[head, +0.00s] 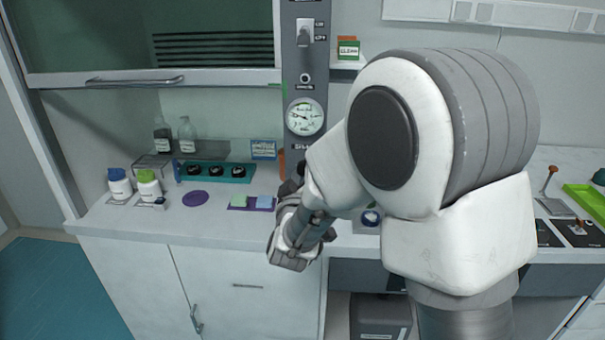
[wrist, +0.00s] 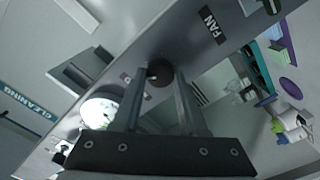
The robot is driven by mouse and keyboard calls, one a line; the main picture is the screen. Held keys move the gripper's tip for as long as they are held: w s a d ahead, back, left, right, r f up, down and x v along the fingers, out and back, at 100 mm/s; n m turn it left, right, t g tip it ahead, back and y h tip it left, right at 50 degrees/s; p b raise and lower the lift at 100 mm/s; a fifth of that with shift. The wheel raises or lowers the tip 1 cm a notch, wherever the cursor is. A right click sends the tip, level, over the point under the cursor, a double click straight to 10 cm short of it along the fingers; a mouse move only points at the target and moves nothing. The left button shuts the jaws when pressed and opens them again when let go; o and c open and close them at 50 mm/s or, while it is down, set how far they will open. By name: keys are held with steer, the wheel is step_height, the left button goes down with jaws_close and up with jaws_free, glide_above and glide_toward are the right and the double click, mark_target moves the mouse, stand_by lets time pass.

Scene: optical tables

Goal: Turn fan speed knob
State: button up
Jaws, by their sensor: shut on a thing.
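The round dark fan speed knob (wrist: 159,71) sits on the grey control panel (wrist: 120,60) near a black FAN label (wrist: 212,26) in the wrist view. My gripper (wrist: 160,82) has one finger on either side of the knob and is shut on it. The knob's pointer or setting cannot be made out. In the head view my arm and hand cover the knob and the lower part of the panel (head: 291,75), and the fingertips are hard to make out.
A round white gauge (head: 304,117) and a switch (head: 305,33) are higher on the panel. The sash handle (head: 135,81) is above.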

jaws_close()
steer(key=shift+f+b, duration=0.1)
steer(key=shift+b, duration=0.25)
steer(key=shift+d+m+b, duration=0.15)
steer(key=shift+m+b, duration=6.3)
steer(key=shift+m, duration=0.05)
